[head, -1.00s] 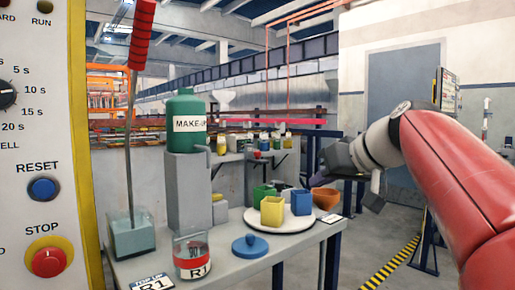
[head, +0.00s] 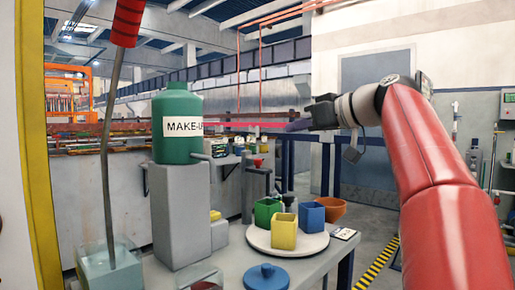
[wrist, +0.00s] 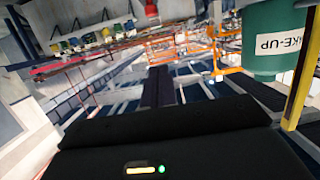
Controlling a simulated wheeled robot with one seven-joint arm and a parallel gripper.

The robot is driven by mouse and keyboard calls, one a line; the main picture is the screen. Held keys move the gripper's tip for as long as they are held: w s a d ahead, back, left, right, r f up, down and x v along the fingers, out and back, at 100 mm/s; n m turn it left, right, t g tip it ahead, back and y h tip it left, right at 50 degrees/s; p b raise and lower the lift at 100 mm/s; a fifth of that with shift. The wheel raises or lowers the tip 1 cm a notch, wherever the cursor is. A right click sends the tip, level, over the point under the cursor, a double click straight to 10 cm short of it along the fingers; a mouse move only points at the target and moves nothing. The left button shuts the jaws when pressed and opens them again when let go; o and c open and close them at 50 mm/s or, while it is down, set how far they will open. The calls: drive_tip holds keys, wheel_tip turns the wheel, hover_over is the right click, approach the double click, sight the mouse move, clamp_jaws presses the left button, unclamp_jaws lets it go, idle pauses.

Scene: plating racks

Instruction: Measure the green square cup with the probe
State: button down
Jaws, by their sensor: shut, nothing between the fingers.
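The green square cup (head: 266,211) stands on a round white plate (head: 259,242) on the grey bench, behind the yellow cup and left of the blue one. The probe seems to be the red-handled grey rod (head: 106,150), leaning in a clear square vessel (head: 112,268) at the left; its top is cut off. My gripper (head: 292,125) is raised beyond the cups, pointing left, away from cup and rod. In the wrist view its dark fingers (wrist: 163,87) are together and empty. The cups I recognise on the bench are not clear in the wrist view.
A green MAKE-UP bottle (head: 178,135) stands on a grey block (head: 178,215) between rod and cups. A blue lid (head: 267,278) lies in front. A yellow-edged panel (head: 30,150) borders the left.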

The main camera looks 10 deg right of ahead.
drive_tip(key=p, duration=0.2)
hover_over(266, 174)
drive_tip(key=shift+w+d+f, duration=0.1)
drive_tip(key=shift+d+f, duration=0.05)
drive_tip(key=shift+f, duration=0.35)
drive_tip(key=shift+w+d+f, duration=0.1)
drive_tip(key=shift+f, duration=0.4)
drive_tip(key=shift+w+a+f+b, duration=0.3)
drive_tip(key=shift+w+a+f, duration=0.05)
drive_tip(key=shift+w, duration=0.1)
drive_tip(key=f, duration=0.1)
drive_tip(key=f+b, duration=0.1)
drive_tip(key=shift+s+d+f, duration=0.15)
drive_tip(key=shift+s+f, duration=0.05)
drive_tip(key=shift+f, duration=0.6)
drive_tip(key=shift+f+b, duration=0.1)
drive_tip(key=shift+b, duration=0.25)
wheel_tip(266, 174, down, 6)
drive_tip(key=b, duration=0.6)
drive_tip(key=shift+f, duration=0.15)
